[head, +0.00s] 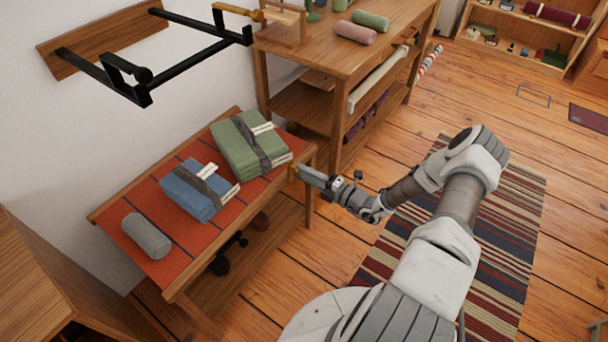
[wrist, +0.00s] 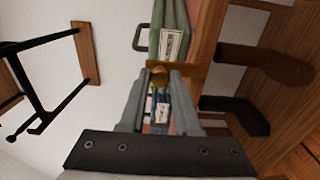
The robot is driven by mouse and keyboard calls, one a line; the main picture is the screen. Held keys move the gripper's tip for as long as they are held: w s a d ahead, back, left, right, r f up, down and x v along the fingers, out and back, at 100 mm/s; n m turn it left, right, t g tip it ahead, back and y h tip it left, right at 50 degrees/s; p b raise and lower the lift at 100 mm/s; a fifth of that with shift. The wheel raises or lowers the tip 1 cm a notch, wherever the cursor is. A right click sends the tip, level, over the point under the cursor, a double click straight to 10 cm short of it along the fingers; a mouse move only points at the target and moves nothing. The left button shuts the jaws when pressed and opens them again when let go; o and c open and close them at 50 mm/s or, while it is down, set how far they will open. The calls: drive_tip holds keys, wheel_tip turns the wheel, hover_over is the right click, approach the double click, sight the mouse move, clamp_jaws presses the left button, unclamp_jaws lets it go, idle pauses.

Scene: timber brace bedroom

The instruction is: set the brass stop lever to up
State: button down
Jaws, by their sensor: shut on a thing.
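In the head view a small brass part (head: 292,172) sits at the right end of the low table, at my fingertips. My gripper (head: 300,173) reaches it from the right, with its fingers closed on the knob in the wrist view (wrist: 158,72). Most of the lever is hidden by the fingers, so I cannot tell which way it points.
The low table (head: 185,255) carries a green bundle (head: 238,140), a blue bundle (head: 190,195) and a grey roll (head: 146,236). A black wall bracket (head: 150,90) juts out above. A taller bench (head: 320,50) stands behind. A striped rug (head: 500,240) lies on the right.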

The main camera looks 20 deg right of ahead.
idle(0.4)
drive_tip(key=c, duration=0.6)
unclamp_jaws()
drive_tip(key=p+v, duration=0.2)
drive_tip(key=v, duration=1.5)
drive_tip(key=shift+s+d+p, duration=0.1)
drive_tip(key=shift+d+p, duration=0.05)
drive_tip(key=shift+p, duration=0.15)
drive_tip(key=shift+r, duration=0.15)
